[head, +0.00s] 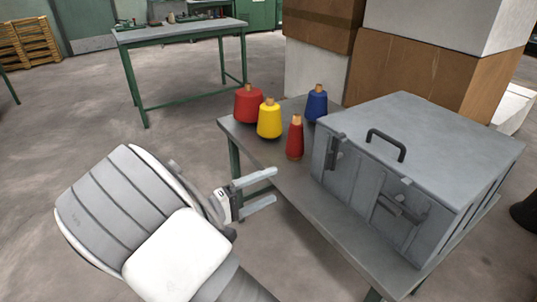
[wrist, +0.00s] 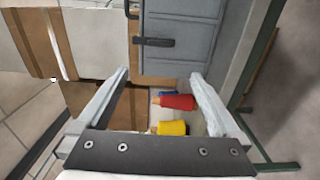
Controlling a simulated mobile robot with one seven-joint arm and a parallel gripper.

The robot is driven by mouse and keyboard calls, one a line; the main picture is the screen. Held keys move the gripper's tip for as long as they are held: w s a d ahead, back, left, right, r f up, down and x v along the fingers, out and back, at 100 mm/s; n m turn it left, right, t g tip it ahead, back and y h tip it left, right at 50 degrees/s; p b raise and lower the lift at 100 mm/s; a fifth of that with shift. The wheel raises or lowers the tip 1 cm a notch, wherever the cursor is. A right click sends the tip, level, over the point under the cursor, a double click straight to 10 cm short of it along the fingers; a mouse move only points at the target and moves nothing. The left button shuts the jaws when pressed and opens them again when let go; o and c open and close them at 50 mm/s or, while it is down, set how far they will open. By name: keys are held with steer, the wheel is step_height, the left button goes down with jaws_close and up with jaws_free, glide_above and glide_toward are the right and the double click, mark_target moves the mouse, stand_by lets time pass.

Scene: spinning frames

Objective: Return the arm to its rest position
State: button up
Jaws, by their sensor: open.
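My gripper (head: 262,191) is open and empty, held in the air in front of the near left edge of the grey table (head: 345,236). In the wrist view my gripper (wrist: 160,75) shows its two fingers spread wide with nothing between them in its grasp. My arm comes up from the bottom of the head view, with its grey ribbed and white links at the lower left. The fingers point right, toward the table, apart from the spools and the box.
A red spool (head: 247,104), a yellow spool (head: 269,119), a slim red spool (head: 295,138) and a blue spool (head: 316,103) stand on the table. A grey lidded box (head: 430,135) fills its right. Cartons (head: 400,65) stand behind. A green-legged workbench (head: 180,33) is farther back; floor at left is clear.

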steer(key=s+d+r+m+g+y, duration=0.35)
steer(key=s+d+y, duration=0.25)
steer(key=s+d, duration=0.2)
steer(key=s+d+r+m+g+y, duration=0.2)
steer(key=s+d+r+g+y, duration=0.3)
steer(key=s+d, duration=0.35)
steer(key=s+r+m+t+y+p, duration=0.1)
steer(key=s+r+t+y, duration=0.3)
steer(key=s+r, duration=0.1)
step_height(320, 180, up, 17)
steer(key=p, duration=1.7)
steer(key=shift+a, duration=0.3)
steer(key=shift+f, duration=0.15)
